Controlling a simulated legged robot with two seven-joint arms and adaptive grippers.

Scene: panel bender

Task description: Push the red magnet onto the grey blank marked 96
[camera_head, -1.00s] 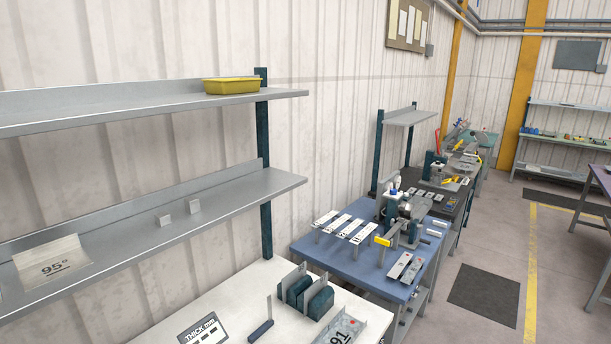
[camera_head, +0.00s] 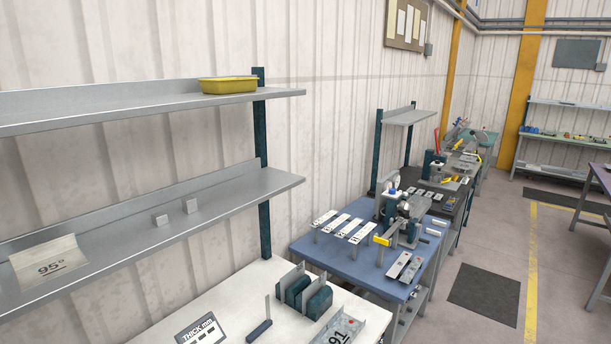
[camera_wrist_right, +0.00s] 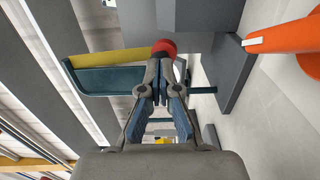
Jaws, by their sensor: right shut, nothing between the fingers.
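My right gripper (camera_wrist_right: 159,78) is shut and empty in the right wrist view. A round red thing (camera_wrist_right: 163,46) shows just beyond its fingertips. I cannot tell whether this is the magnet or whether the fingers touch it. In the head view a grey piece marked 91 (camera_head: 336,330) lies on the white table, cut off by the lower edge, with a small red spot (camera_head: 351,321) on it. No blank marked 96 can be read in either view. My left gripper is not in view.
The white table (camera_head: 262,284) also holds dark blocks (camera_head: 298,291) with upright plates and a thickness card (camera_head: 201,330). Shelves (camera_head: 150,217) hang above, with a yellow tray (camera_head: 228,85). A blue bench (camera_head: 345,268) with strips stands beyond. An orange cone-like thing (camera_wrist_right: 295,40) shows in the wrist view.

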